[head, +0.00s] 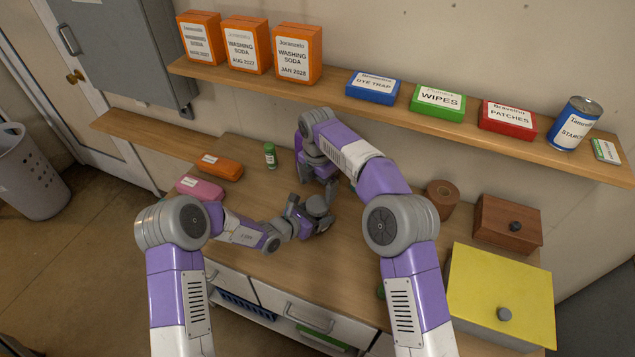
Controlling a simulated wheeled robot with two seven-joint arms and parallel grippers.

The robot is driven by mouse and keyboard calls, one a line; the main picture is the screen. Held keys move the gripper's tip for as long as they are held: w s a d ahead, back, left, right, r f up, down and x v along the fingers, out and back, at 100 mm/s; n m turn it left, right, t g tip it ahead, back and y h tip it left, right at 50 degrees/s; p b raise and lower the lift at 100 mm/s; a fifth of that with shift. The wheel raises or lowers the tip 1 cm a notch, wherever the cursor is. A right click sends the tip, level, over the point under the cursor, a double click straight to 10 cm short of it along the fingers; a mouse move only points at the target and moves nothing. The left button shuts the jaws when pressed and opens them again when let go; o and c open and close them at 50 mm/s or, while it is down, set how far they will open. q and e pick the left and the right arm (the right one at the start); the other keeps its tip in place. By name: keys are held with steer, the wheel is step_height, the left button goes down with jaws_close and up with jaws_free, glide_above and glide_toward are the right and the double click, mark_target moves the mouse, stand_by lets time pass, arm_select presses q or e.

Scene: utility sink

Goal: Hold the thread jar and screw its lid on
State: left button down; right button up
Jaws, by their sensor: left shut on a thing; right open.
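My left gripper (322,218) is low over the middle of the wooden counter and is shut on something. I take that to be the thread jar, but it is hidden by the gripper, so I cannot make out its shape or tilt. My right gripper (306,178) points down just behind the left one, near the back of the counter. It is open, and its fingertips are mostly hidden by its own wrist and the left gripper. I cannot identify the jar's lid. A small blue-green patch shows beside my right forearm, too covered to name.
On the counter (350,260) are a green bottle (270,155), orange case (220,166), pink case (200,188), brown roll (442,198), wooden box (507,221) and yellow box (500,294). A loaded shelf (390,105) overhangs the back. Front counter space is clear between my arms.

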mark_target(317, 203)
step_height(317, 203, down, 7)
steer(key=shift+f, duration=0.1)
stand_by(0.3)
steer(key=c, duration=1.2)
steer(key=shift+o, duration=0.2)
steer(key=m, duration=0.4)
steer(key=shift+m, duration=0.4)
steer(key=m, duration=0.5)
